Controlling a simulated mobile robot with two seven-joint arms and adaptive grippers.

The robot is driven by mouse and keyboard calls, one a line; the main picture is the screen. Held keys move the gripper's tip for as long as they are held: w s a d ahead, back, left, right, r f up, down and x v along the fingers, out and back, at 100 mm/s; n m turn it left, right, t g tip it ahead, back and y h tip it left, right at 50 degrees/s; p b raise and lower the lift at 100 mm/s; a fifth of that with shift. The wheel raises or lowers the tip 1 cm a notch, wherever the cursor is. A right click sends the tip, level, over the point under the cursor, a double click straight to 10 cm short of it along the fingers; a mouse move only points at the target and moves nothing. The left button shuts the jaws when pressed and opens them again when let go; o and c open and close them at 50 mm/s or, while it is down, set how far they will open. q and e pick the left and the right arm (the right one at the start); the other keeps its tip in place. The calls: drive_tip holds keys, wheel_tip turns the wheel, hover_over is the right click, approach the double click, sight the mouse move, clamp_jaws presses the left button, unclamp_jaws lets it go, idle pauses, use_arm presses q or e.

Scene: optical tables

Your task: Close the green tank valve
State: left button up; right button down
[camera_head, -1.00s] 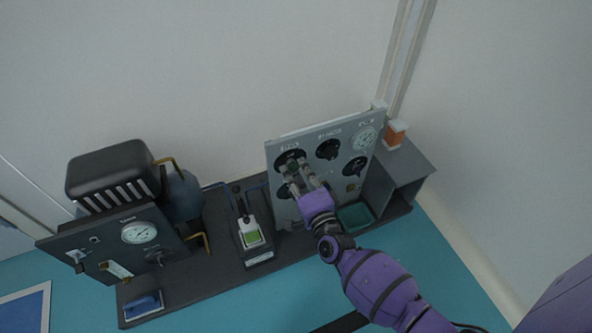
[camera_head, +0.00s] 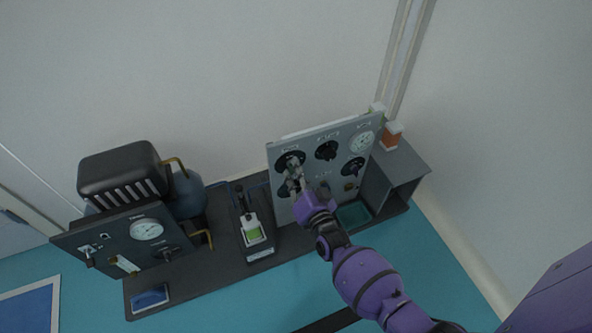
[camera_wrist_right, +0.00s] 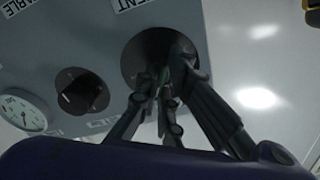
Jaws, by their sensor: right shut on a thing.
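The valve panel (camera_head: 331,187) is a grey upright board with several round dark knobs and a gauge. The tank valve is a knob on a dark disc (camera_head: 287,158) at the panel's upper left. My right gripper (camera_head: 293,167) reaches it from the front, and its fingers cover most of the knob. In the right wrist view the fingers (camera_wrist_right: 166,72) are closed together at the dark disc (camera_wrist_right: 136,54). A little green (camera_wrist_right: 163,77) shows between them. My left gripper is not in view.
More knobs (camera_head: 327,150) and a round gauge (camera_head: 362,142) are close on the panel's right. An open grey box (camera_head: 405,165) stands beside it. A tool stand (camera_head: 256,236) and a second gauge panel (camera_head: 122,243) are to the left. The teal table front is mostly clear.

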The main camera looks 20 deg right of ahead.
drive_tip(key=n+p, duration=0.1)
drive_tip(key=n, duration=0.4)
drive_tip(key=shift+n, duration=0.4)
idle(0.4)
drive_tip(key=c, duration=1.9)
unclamp_jaws()
drive_tip(key=shift+s, duration=0.1)
drive_tip(key=s, duration=1.1)
drive_tip(key=shift+s+d, duration=0.2)
drive_tip(key=shift+s, duration=0.2)
